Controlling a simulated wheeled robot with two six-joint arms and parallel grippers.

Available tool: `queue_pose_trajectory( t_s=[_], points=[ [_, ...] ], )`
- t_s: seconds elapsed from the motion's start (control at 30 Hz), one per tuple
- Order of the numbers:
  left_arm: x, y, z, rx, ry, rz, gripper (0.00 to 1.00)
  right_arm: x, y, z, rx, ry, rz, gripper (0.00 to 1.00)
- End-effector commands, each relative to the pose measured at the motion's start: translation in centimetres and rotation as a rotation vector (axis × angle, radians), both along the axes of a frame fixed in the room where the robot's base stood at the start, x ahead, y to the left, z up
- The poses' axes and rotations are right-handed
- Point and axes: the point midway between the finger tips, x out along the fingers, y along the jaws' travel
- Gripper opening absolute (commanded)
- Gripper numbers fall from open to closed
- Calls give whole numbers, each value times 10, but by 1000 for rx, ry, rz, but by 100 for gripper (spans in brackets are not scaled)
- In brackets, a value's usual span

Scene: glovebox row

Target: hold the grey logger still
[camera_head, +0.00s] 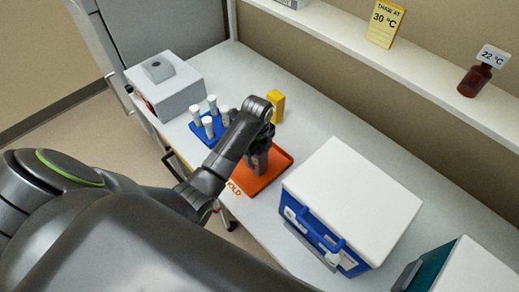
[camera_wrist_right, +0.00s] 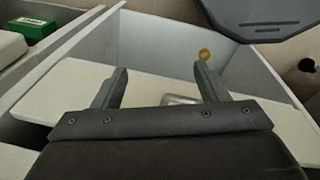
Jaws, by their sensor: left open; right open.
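An orange tray (camera_head: 274,176) lies on the bench, with the letters "OLD" visible at its front edge. My left gripper (camera_head: 259,163) is above this tray, pointing down, and its fingers cover part of it. I cannot clearly pick out a grey logger; something grey under the left gripper cannot be told from the fingers. My right gripper (camera_wrist_right: 161,88) is open in the right wrist view, with nothing between its fingers. It is over a white surface with a metal handle (camera_wrist_right: 180,99).
A blue rack (camera_head: 205,131) with several white-capped tubes and a yellow block (camera_head: 276,105) stand behind my left arm. A grey box (camera_head: 170,88) is at left. A blue-and-white box (camera_head: 355,200) is right of the tray. A green box (camera_wrist_right: 28,30) shows in the wrist view.

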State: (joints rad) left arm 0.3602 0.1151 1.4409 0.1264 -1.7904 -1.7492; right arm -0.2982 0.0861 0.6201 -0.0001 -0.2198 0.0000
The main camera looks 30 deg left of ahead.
Motion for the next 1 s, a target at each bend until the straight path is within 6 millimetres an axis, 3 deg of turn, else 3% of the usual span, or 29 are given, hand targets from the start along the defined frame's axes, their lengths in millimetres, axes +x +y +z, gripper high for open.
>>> queue_pose_trajectory(
  t_s=[0.17, 0.57, 1.0],
  points=[
    [0, 0, 0, 0, 0, 0, 66, -3, 3, 0, 3, 4, -2, 67],
    [0, 0, 0, 0, 0, 0, 16, -3, 10, -1, 12, 4, -4, 67],
    [0, 0, 0, 0, 0, 0, 16, -2, 5, 0, 6, 2, -3, 67]
  ],
)
